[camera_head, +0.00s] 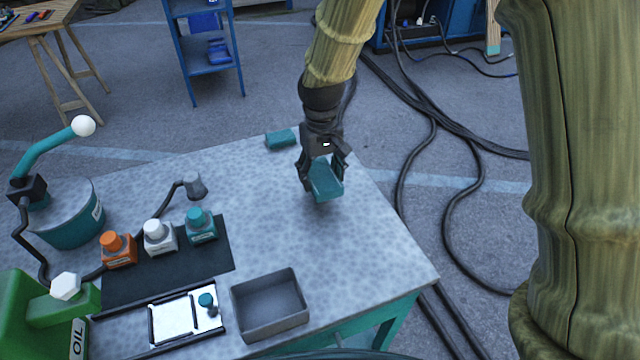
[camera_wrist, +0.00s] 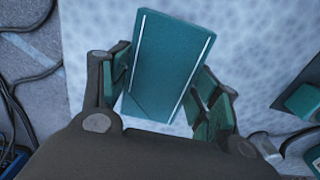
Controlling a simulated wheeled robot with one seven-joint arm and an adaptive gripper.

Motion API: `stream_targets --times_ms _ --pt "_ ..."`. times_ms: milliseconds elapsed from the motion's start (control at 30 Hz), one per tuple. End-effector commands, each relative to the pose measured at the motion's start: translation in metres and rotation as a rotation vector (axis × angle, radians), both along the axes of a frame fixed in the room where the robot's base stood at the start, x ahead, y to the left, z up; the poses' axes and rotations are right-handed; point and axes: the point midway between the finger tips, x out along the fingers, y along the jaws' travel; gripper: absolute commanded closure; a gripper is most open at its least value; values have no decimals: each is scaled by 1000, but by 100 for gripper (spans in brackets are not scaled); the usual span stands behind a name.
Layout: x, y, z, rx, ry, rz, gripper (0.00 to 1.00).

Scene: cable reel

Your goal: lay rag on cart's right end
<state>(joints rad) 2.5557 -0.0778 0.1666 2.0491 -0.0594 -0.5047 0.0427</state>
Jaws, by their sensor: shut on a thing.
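My gripper (camera_head: 323,180) is shut on a flat teal rag (camera_head: 326,183), which looks stiff and folded. In the wrist view the rag (camera_wrist: 167,65) shows two thin white stripes and sits between the two fingers. The cart (camera_head: 370,265) has a speckled grey top and a teal frame. My gripper holds the rag over the right part of the cart top, near its right edge. The rag seems close to the surface, but I cannot tell whether it touches. The cart top also shows below the rag in the wrist view (camera_wrist: 255,45).
A small teal block (camera_head: 281,139) lies at the cart's far edge. A grey open bin (camera_head: 270,328), a dark mat (camera_head: 215,258) with three bottles, and a teal drum (camera_head: 68,222) stand left. Black cables (camera_head: 447,205) lie on the floor at right. Bare top surrounds the rag.

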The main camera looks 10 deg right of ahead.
Motion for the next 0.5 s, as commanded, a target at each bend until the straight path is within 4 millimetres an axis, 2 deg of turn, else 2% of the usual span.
stream_targets --times_ms 167,400,500 --pt "0 1 -9 0 0 2 62" --pt "0 2 -37 1 1 4 62" --pt "0 2 -43 1 -1 4 62"
